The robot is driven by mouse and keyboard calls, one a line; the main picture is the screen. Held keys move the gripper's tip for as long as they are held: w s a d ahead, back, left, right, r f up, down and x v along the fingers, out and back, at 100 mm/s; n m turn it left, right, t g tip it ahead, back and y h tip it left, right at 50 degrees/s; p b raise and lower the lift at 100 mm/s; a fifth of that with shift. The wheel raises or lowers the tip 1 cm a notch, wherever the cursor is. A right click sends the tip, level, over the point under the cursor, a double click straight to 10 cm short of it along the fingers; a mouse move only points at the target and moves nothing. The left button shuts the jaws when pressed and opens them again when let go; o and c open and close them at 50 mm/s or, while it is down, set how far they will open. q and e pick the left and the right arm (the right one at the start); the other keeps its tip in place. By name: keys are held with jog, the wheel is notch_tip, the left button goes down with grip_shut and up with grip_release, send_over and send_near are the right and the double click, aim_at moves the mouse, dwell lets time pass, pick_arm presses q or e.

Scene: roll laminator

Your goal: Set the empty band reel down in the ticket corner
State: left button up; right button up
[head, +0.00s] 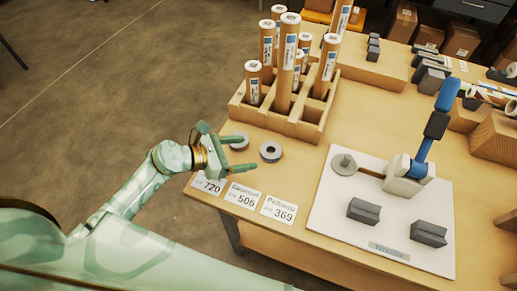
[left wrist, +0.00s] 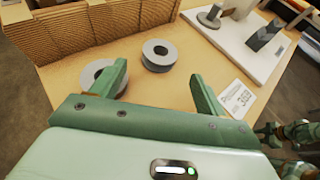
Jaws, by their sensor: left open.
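Two grey ring-shaped reels lie flat near the table's left edge. One reel (head: 270,151) lies in the open; in the left wrist view it (left wrist: 160,55) lies beyond the space between my fingers. The other reel (head: 238,141) is partly covered by my left finger in both views. I cannot tell which is the empty band reel. My left gripper (head: 246,153) is open and empty at the table's left corner, beside the reels. Three printed tickets, 720 (head: 208,184), 506 (head: 242,196) and 369 (head: 279,209), lie along the near left edge.
A wooden rack (head: 292,122) with upright cardboard tubes stands behind the reels. A white board (head: 325,222) with a blue-handled press (head: 428,135) and grey blocks lies to the right. Green arm parts (left wrist: 290,135) show at the wrist view's right edge. Bare wood lies between reels and board.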

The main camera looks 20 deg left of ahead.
pick_arm(q)
jog(key=v, duration=0.4)
jog(key=shift+s+r, duration=0.1)
